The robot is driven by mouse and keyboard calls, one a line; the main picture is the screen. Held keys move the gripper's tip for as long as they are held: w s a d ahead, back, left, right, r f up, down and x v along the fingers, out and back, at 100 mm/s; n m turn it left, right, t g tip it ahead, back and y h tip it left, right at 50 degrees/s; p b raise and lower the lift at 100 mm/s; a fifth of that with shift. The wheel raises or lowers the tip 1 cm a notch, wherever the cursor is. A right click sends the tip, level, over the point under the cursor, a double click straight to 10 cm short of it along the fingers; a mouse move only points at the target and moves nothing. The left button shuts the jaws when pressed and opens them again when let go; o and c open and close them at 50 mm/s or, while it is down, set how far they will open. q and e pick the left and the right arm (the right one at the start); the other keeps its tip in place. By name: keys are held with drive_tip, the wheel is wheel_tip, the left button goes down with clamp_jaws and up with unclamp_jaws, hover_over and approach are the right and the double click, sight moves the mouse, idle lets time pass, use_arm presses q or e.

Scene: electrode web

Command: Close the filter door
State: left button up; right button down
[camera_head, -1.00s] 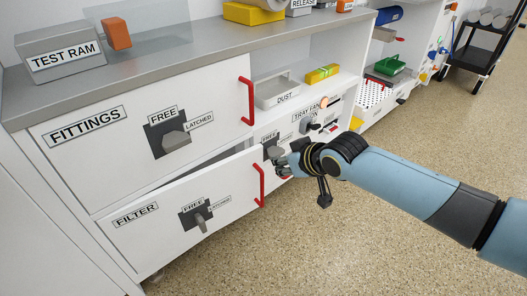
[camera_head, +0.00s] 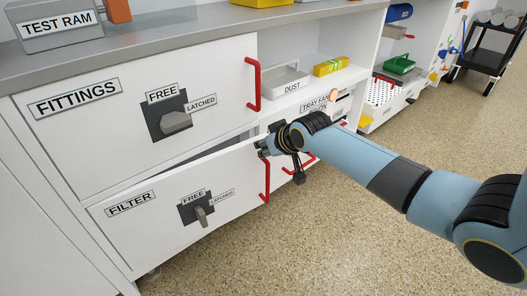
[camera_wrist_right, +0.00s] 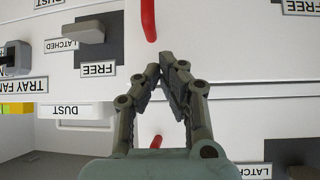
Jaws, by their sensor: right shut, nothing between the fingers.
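The white filter door (camera_head: 155,235) is at lower left in the head view, under the fittings door (camera_head: 80,130). A dark gap along its top edge shows it is ajar. Its grey latch knob (camera_head: 202,216) sits between the FREE and LATCHED labels. Its red handle (camera_head: 266,181) is at the right end. My right gripper (camera_head: 262,147) is shut and empty at the door's upper right corner, near the handle top; contact cannot be told. The right wrist view shows the closed fingertips (camera_wrist_right: 172,68) near the red handle (camera_wrist_right: 149,18). My left gripper is not in view.
The fittings door's red handle (camera_head: 254,85) is just above my gripper. My forearm covers part of the lower right compartment. The floor in front is clear.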

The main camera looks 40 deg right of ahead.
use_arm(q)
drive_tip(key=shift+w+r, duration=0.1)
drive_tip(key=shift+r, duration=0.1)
use_arm(e)
drive_tip(key=shift+w, duration=0.2)
